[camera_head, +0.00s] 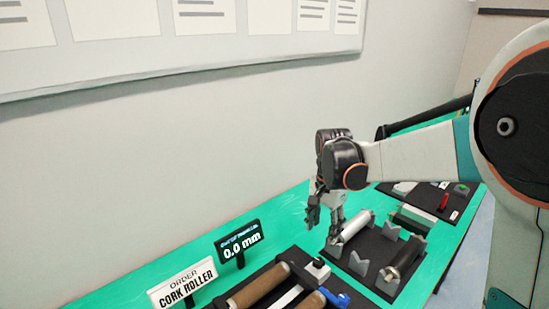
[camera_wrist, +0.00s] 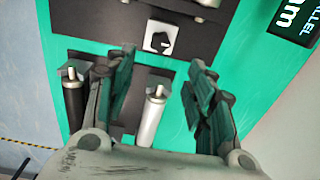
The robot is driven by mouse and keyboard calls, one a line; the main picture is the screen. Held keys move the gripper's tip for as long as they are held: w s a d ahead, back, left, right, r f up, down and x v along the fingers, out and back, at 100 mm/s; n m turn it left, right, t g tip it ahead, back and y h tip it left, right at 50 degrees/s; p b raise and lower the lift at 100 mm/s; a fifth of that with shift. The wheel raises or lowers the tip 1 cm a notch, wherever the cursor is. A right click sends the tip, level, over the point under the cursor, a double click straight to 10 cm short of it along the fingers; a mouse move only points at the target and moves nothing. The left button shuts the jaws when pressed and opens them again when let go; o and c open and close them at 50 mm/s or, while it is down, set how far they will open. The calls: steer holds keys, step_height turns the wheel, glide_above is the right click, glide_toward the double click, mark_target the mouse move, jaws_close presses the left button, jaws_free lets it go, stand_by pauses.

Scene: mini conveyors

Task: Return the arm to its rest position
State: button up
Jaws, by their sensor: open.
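My gripper (camera_head: 322,218) is open and empty above the green bench, in front of the wall, with its fingers pointing down. In the wrist view, my gripper (camera_wrist: 160,95) has its two fingers spread apart, with a silver roller (camera_wrist: 150,122) visible below between them. That roller lies in a black holder, and it also shows in the head view (camera_head: 355,226). My arm reaches in from the right of the head view. I cannot tell how far the fingertips are above the roller.
A dark roller (camera_head: 405,256) lies beside the silver one. A wall board (camera_head: 200,52) hangs behind.

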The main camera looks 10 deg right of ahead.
steer(key=s+r+n+t, duration=0.3)
steer(key=s+n, duration=0.2)
steer(key=s, duration=0.6)
steer(key=s+r+n+t, duration=0.3)
steer(key=s+n+t, duration=0.1)
steer(key=s, duration=0.7)
steer(key=shift+s+r+n, duration=0.15)
steer(key=shift+s+n, duration=0.25)
steer(key=shift+n, duration=0.5)
